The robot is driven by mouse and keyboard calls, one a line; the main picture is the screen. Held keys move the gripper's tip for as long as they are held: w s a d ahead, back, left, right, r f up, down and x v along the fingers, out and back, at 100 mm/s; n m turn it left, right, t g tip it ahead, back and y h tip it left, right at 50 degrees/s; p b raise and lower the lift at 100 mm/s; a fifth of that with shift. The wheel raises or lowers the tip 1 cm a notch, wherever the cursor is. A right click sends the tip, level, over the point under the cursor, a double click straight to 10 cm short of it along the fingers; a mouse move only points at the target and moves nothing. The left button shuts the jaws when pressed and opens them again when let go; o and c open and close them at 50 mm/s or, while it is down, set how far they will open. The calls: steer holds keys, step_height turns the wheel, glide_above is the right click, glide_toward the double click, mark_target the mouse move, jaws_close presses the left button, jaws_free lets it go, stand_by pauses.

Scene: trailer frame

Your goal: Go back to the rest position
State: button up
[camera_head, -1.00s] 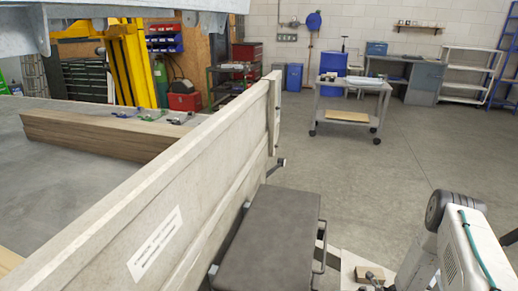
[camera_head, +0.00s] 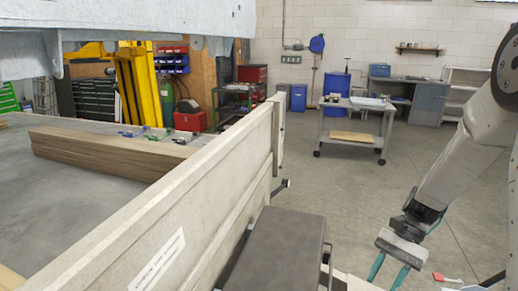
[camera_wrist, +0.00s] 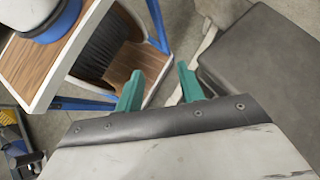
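My gripper (camera_head: 387,275) hangs at the lower right in the head view, pointing down from my pale arm. Its two teal fingers are apart with nothing between them. In the wrist view, my gripper (camera_wrist: 160,69) shows the same spread, empty fingers. A dark grey box (camera_head: 285,248) with a side handle is left of my gripper in the head view. It also shows at the right of the wrist view (camera_wrist: 270,60). The trailer's pale side wall (camera_head: 190,195) runs diagonally left of the box.
Timber beams (camera_head: 105,155) lie on the trailer bed.

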steer(key=s+a+r+n+t+h, duration=0.1)
steer(key=s+r+n+t+h, duration=0.2)
steer(key=s+r, duration=0.5)
steer(key=s+a+r+n+t+h, duration=0.2)
steer(key=s+r+n+t+h, duration=0.2)
steer(key=s+r+n, duration=0.3)
steer(key=shift+s+r+t, duration=0.4)
steer(key=shift+s+r, duration=0.4)
steer(key=shift+r, duration=2.05)
steer(key=shift+a, duration=0.1)
